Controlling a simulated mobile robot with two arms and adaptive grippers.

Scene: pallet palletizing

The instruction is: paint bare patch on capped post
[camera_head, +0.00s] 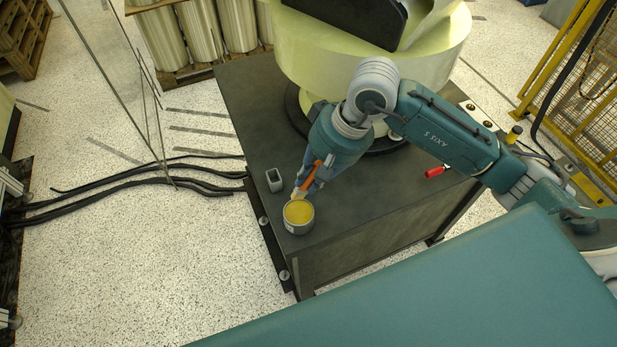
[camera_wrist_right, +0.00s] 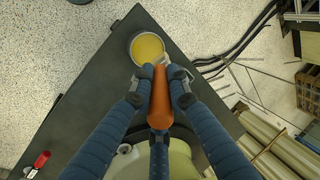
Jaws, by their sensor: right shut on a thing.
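My right gripper (camera_head: 309,180) is shut on a brush with an orange handle (camera_head: 312,175); the handle also shows between the fingers in the right wrist view (camera_wrist_right: 160,98). The brush points down toward a grey can of yellow paint (camera_head: 298,226) on the dark cabinet top; the can also shows in the right wrist view (camera_wrist_right: 147,46). The brush's tip is at the can's far rim, and I cannot tell whether it touches the paint. My left gripper is out of view.
A hollow grey block (camera_head: 274,180) sits beside the can. A red-handled tool (camera_head: 437,171) lies to the right on the cabinet (camera_head: 245,110). A large pale yellow machine base (camera_head: 360,50) stands behind. Black cables (camera_head: 130,181) cross the floor; a yellow mesh fence (camera_head: 580,75) is at right.

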